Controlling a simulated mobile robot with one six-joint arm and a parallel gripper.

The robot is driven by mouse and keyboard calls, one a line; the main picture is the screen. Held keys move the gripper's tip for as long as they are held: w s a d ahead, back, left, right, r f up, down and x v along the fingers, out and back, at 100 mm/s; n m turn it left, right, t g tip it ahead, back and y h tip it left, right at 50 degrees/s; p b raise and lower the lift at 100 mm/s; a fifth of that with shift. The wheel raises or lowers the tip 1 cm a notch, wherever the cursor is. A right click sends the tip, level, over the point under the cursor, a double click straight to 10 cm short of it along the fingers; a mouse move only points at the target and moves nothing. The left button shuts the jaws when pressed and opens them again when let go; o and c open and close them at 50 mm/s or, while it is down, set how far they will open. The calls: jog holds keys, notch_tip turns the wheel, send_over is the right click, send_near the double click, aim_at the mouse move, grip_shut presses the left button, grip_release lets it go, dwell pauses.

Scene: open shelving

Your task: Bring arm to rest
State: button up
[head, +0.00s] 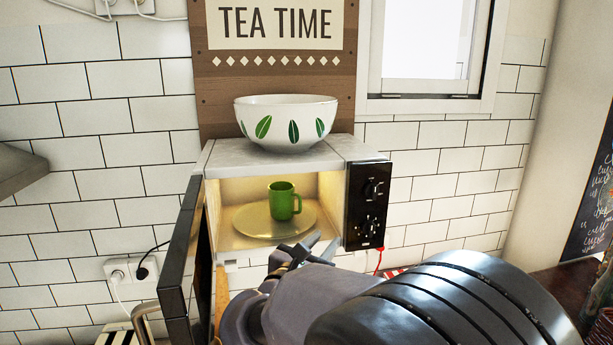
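My gripper (306,246) is at the lower middle of the head view, in front of the open microwave. Its two dark fingers are spread apart with nothing visible between them. My arm reaches in from the lower right and hides part of the scene below the microwave. A green mug (283,201) stands upright on the round plate (252,224) inside the microwave, behind and apart from the fingers.
The microwave (327,157) has its dark door (181,262) swung open to the left, close to my arm. A white bowl with green leaves (286,121) sits on top. A tiled wall is behind. A dark chalkboard (590,195) is at the far right.

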jog(key=s+d+f+m+g+h+b, duration=0.2)
jog(key=s+d+f+m+g+b, duration=0.6)
jog(key=s+d+f+m+b, duration=0.6)
jog(key=s+d+f+m+g+y+b, duration=0.2)
jog(key=s+f+m+b, duration=0.15)
jog(key=f, duration=0.35)
jog(key=s+d+f+m+g+y+b, duration=0.1)
jog(key=s+f+m+g+b, duration=0.2)
jog(key=f, duration=0.5)
jog(key=s+a+f+m+t+y+b, duration=0.3)
jog(key=s+a+f+m+y+b, duration=0.5)
jog(key=s+a+f+m+b, duration=0.2)
notch_tip(320, 180, down, 2)
jog(key=m+b, duration=0.2)
jog(key=m, duration=0.1)
jog(key=shift+s+a+f+y, duration=0.2)
jog(key=shift+s+a+y, duration=0.05)
jog(key=shift+s+y, duration=0.15)
jog(key=shift+m, duration=0.25)
